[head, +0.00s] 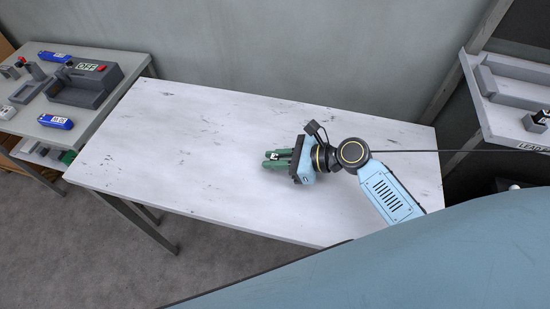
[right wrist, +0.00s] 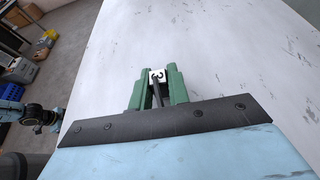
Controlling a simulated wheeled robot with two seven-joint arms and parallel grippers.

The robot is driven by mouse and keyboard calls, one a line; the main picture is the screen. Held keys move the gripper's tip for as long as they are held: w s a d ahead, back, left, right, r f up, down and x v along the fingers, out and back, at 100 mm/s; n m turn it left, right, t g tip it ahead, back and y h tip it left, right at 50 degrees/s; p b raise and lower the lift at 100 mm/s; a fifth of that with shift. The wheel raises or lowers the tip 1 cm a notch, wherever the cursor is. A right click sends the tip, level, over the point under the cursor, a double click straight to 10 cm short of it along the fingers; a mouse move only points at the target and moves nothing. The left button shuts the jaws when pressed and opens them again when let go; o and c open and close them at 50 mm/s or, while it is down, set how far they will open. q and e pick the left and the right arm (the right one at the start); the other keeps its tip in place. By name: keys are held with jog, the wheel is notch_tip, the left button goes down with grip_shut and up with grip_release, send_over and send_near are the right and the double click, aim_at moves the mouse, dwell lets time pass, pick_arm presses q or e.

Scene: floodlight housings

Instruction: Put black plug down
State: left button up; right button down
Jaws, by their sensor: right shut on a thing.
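My right gripper (head: 275,157) is over the middle of the white worktable (head: 190,120), its green fingers pointing left. It is shut on a small plug (right wrist: 158,76) that shows a white face with a black mark between the fingertips in the right wrist view. A dark strip runs back from the plug between the fingers. The fingers hide the plug's sides. I cannot tell whether the plug touches the tabletop.
The tabletop around the gripper is bare. A grey side table (head: 75,130) at the left holds a dark housing marked OFF (head: 90,83) and blue devices (head: 56,121). A grey shelf (head: 495,115) labelled LEAD stands at the right. A thin dark line stretches from my arm toward it.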

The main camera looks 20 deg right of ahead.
jog(key=shift+f, duration=0.1)
jog(key=c, duration=1.3)
grip_release()
jog(key=shift+c, duration=0.2)
